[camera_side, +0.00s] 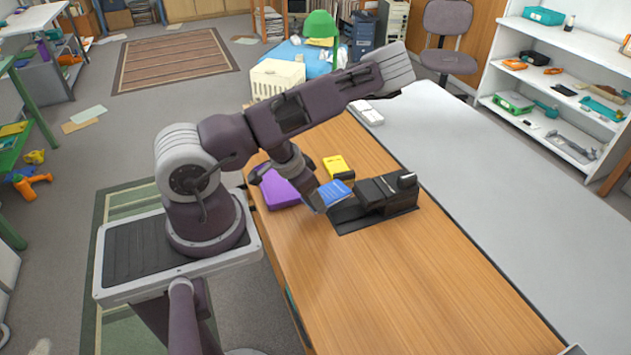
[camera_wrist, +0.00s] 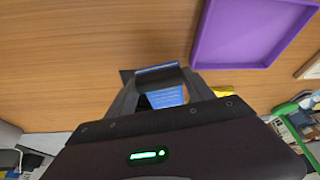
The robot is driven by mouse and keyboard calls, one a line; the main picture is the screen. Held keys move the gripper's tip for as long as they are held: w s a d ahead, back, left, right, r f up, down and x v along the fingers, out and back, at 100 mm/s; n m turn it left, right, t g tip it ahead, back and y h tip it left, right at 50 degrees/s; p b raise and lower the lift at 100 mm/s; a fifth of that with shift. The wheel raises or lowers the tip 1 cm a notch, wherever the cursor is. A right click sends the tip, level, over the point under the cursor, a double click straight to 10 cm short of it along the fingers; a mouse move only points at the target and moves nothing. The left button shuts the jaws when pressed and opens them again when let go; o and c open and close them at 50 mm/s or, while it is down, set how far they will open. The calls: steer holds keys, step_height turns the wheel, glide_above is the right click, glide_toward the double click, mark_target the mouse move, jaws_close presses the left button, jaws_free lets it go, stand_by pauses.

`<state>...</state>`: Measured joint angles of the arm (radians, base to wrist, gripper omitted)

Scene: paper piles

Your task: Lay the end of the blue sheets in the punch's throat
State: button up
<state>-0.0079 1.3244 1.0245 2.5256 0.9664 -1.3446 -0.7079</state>
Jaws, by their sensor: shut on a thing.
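The blue sheets (camera_side: 335,191) are a small stack beside the left end of the black punch (camera_side: 385,193), which sits on a dark base on the wooden table. My gripper (camera_side: 318,201) points down at the left side of the sheets and is shut on them. In the wrist view, my gripper (camera_wrist: 160,75) has the blue sheets (camera_wrist: 165,97) between its fingers, with a dark band across them. The sheets' right edge appears close to or touching the punch; I cannot tell whether it lies inside the throat.
A purple tray (camera_side: 281,188) lies left of the sheets and also shows in the wrist view (camera_wrist: 199,64). A yellow item (camera_side: 337,165) lies behind them. The wooden table (camera_side: 440,270) is clear in front of the punch. A grey surface (camera_side: 490,165) adjoins it on the right.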

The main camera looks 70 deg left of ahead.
mark_target(334, 202)
steer(key=shift+w+d+r+m+h, duration=0.15)
steer(key=shift+d+m+h, duration=0.1)
steer(key=shift+d+m, duration=0.4)
steer(key=shift+w+d+f+m+h, duration=0.2)
steer(key=shift+d+m, duration=0.25)
steer(key=shift+m, duration=0.3)
steer(key=shift+r, duration=0.2)
steer(key=shift+s+f, duration=0.15)
steer(key=shift+f, duration=1.7)
steer(key=w, duration=0.3)
steer(key=shift+w, duration=1.45)
steer(key=shift+f, duration=0.35)
steer(key=o, duration=1.6)
